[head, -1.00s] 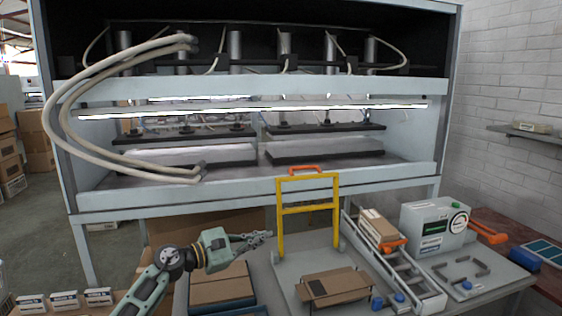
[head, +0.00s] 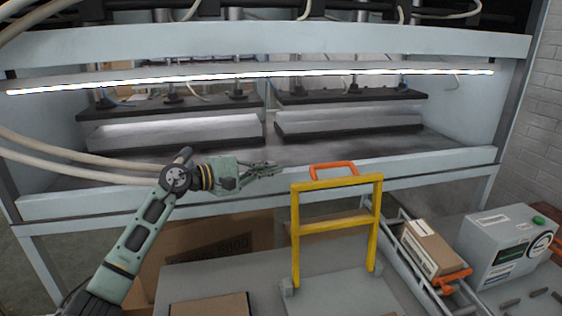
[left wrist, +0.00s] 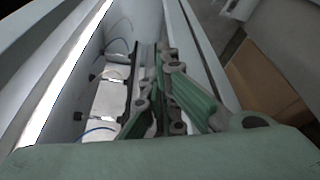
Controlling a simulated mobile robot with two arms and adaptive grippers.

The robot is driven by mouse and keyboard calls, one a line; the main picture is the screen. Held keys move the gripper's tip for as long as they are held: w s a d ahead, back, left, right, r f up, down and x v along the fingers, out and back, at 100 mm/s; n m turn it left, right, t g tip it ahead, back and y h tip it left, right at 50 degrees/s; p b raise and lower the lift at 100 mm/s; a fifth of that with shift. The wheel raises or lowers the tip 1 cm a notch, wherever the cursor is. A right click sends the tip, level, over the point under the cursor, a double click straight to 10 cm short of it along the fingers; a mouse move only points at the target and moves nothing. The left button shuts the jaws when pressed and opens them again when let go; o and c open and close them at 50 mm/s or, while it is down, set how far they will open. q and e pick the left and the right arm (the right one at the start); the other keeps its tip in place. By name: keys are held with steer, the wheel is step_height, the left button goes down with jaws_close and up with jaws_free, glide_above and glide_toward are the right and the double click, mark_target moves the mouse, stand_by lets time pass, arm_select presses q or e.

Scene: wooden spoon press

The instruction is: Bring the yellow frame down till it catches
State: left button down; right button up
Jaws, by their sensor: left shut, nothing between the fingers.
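The yellow frame (head: 337,225) stands upright in the head view, hinged at its two feet on a grey base plate (head: 335,290). An orange handle (head: 334,168) sits on its top bar. My left gripper (head: 275,169) is shut and empty, to the left of the handle and apart from it, at about the same height in the picture. In the left wrist view my left gripper's green fingers (left wrist: 170,95) point toward the press, and the yellow frame does not show there. My right gripper is in neither view.
A big press (head: 270,195) with a lit strip fills the back. A cardboard box (head: 432,250) lies on a rack right of the frame, beside a grey control box (head: 505,245). A flat brown box (head: 210,305) is at the bottom.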

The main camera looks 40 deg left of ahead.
arm_select(q)
steer(key=r+p+x, duration=0.1)
steer(key=p+x, duration=0.3)
steer(key=x, duration=0.5)
steer(key=s+d+p, duration=0.2)
steer(key=d, duration=0.1)
steer(key=shift+s+d+r, duration=0.1)
steer(key=shift+s+r, duration=0.1)
steer(key=shift+s, duration=0.2)
steer(key=shift+s, duration=0.1)
